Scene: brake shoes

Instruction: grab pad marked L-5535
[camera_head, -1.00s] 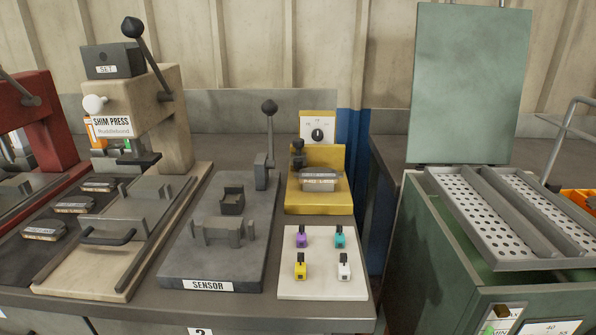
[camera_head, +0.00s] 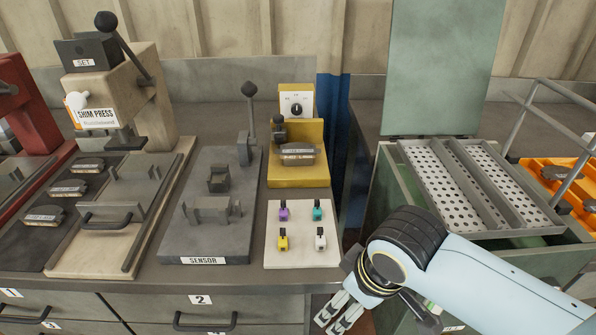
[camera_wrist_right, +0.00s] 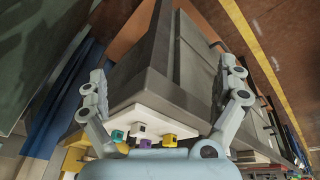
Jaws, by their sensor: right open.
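Several dark brake pads with pale labels are in the head view; I cannot read the label text, so I cannot tell which is L-5535. Three lie on the dark mat at left: a back pad (camera_head: 88,165), a middle pad (camera_head: 68,189) and a front pad (camera_head: 44,215). Another pad (camera_head: 298,155) sits in the yellow fixture (camera_head: 300,178). My right gripper (camera_head: 333,320) is open and empty, low in front of the bench's right corner. In the wrist view its spread fingers (camera_wrist_right: 164,72) frame the bench corner. My left gripper is out of view.
The grey SENSOR fixture (camera_head: 207,243) and the shim press (camera_head: 148,105) stand between mat and yellow fixture. A white plate (camera_head: 302,254) holds several small coloured clips. A green cabinet with perforated trays (camera_head: 440,183) stands at right, beyond a gap.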

